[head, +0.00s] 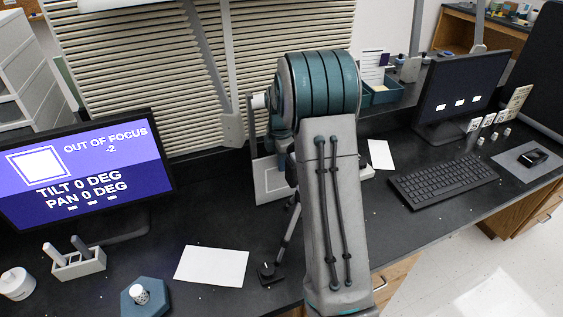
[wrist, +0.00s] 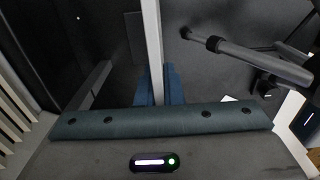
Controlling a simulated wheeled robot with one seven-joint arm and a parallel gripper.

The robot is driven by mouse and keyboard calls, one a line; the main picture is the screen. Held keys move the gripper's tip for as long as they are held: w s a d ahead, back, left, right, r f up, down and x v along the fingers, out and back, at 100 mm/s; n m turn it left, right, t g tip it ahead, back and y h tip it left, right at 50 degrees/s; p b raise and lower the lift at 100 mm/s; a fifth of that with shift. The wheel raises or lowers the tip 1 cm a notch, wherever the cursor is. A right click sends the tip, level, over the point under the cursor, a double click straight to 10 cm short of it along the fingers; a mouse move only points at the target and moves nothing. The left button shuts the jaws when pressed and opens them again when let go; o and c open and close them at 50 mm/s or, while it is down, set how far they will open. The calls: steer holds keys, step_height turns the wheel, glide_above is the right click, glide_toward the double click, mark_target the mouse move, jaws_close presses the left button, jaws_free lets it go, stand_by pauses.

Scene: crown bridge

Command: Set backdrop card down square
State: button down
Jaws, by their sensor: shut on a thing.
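The backdrop card (head: 270,181) is a pale panel with a lighter rectangle on it, standing upright behind my arm in the head view. My arm hides its right part. In the wrist view the card shows edge-on as a thin white strip (wrist: 153,35) running up from between the blue fingers. My gripper (wrist: 158,88) is shut on it. I cannot tell whether the card's lower edge touches the bench.
A monitor (head: 85,175) at left reads "OUT OF FOCUS -2", "TILT 0 DEG", "PAN 0 DEG". A keyboard (head: 443,180) lies at right. Dark bench shows between them.

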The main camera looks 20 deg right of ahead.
steer(key=shift+f, duration=0.25)
steer(key=c, duration=1.6)
jaws_free()
steer(key=shift+o, duration=0.2)
step_height(320, 180, up, 12)
steer(key=shift+r, duration=0.1)
